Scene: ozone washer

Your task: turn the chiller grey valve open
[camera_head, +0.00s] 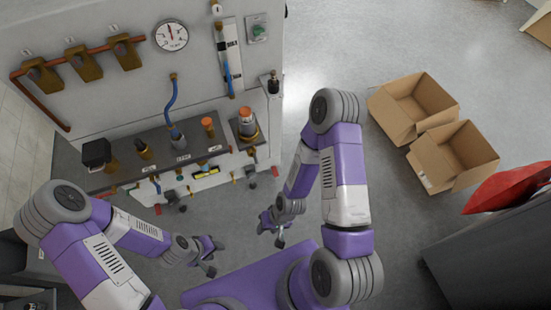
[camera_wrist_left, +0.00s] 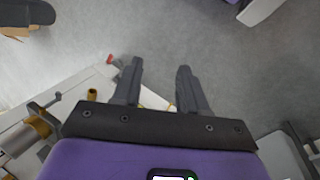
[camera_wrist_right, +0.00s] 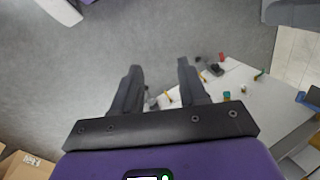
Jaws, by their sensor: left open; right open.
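My left gripper (camera_head: 211,258) is open and empty, over the floor in front of the washer panel. Its two fingers (camera_wrist_left: 157,70) stand apart in the left wrist view with nothing between them. My right gripper (camera_head: 272,226) is also open and empty, to the right of the left one and apart from the panel. Its fingers (camera_wrist_right: 160,70) show grey floor between them. Small valves line the panel's front, including a dark grey handle (camera_head: 250,184) at the right end. A dark grey knob also shows in the right wrist view (camera_wrist_right: 216,69). I cannot tell which is the chiller valve or its state.
The washer bench (camera_head: 160,155) carries several fittings, with a gauge (camera_head: 171,36) and a copper pipe (camera_head: 62,58) on the wall behind. Two open cardboard boxes (camera_head: 440,180) stand at the right. A dark cabinet (camera_head: 490,240) is at lower right. Grey floor between is clear.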

